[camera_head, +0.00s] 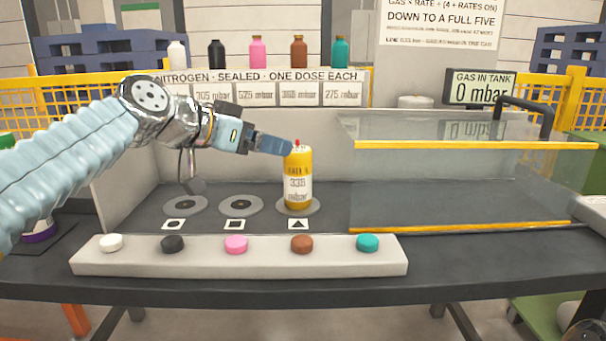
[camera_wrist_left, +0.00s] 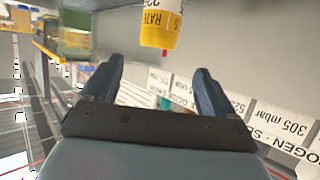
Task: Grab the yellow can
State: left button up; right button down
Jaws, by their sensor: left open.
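The yellow can (camera_head: 298,178) stands upright on the round pad marked with a triangle, at the right of the row of pads. It has a white label reading 335 mbar or similar and a small red tip on top. My left gripper (camera_head: 288,146) is at the can's upper left in the head view, its fingers level with the can's top. In the left wrist view the can (camera_wrist_left: 162,25) shows at the top, beyond the two spread fingertips (camera_wrist_left: 158,72) and not between them. The left gripper is open and empty.
A white strip (camera_head: 240,268) with several coloured buttons lies in front of the pads. A clear tank (camera_head: 460,185) with yellow edges stands right of the can. Several coloured bottles stand on the shelf (camera_head: 270,76) behind. Two other pads (camera_head: 241,206) are empty.

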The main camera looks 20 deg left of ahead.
aim_at(295, 149)
pick_arm(q)
jog(key=p+x, duration=0.2)
jog(key=x, duration=0.5)
jog(key=shift+w+d, duration=0.2)
jog(key=shift+d, duration=0.05)
jog(key=shift+w+d+f, duration=0.1)
jog(key=shift+w+f, duration=0.05)
jog(key=shift+f, duration=0.05)
jog(key=c, duration=1.6)
grip_shut()
